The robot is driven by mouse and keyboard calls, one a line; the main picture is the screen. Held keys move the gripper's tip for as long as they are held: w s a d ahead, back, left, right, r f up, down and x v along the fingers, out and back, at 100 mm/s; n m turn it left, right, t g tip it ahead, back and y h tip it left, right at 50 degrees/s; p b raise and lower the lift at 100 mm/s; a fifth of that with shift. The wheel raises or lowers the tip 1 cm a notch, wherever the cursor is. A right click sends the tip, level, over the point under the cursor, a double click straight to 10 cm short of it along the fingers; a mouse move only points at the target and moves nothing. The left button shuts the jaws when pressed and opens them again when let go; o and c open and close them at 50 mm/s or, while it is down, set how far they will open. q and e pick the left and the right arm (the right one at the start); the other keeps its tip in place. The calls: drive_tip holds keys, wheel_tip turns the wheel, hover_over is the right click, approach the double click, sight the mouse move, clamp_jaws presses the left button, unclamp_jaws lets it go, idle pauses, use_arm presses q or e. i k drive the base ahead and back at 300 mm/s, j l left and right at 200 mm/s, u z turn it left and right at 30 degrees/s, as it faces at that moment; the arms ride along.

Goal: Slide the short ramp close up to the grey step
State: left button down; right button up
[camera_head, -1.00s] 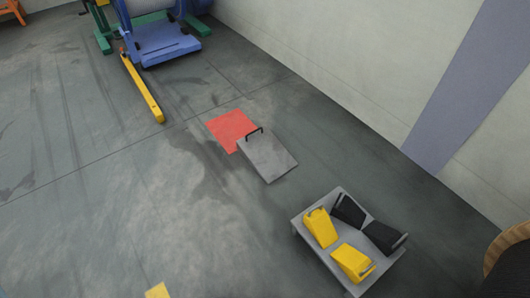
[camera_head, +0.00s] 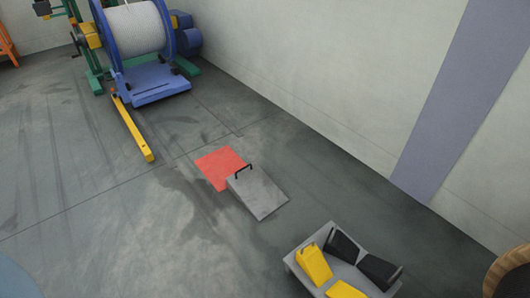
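The short ramp (camera_head: 261,195) is a grey wedge-shaped plate with a black handle (camera_head: 243,170) at its upper left end. It lies on the floor right of centre, against or over the lower right edge of a red floor patch (camera_head: 216,166). No separate grey step is clear to me in this view. A blue platform (camera_head: 147,84) stands in front of the cable drum at upper left, well apart from the ramp. Neither of my grippers shows.
A low grey stand (camera_head: 295,265) at lower right carries yellow and black wedges. A yellow bar (camera_head: 134,131) lies on the floor left of the ramp. A wall (camera_head: 320,90) runs along the right.

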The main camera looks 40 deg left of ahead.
sight(250, 184)
drive_tip(key=i+j+z, duration=0.1)
drive_tip(key=j+z, duration=0.85)
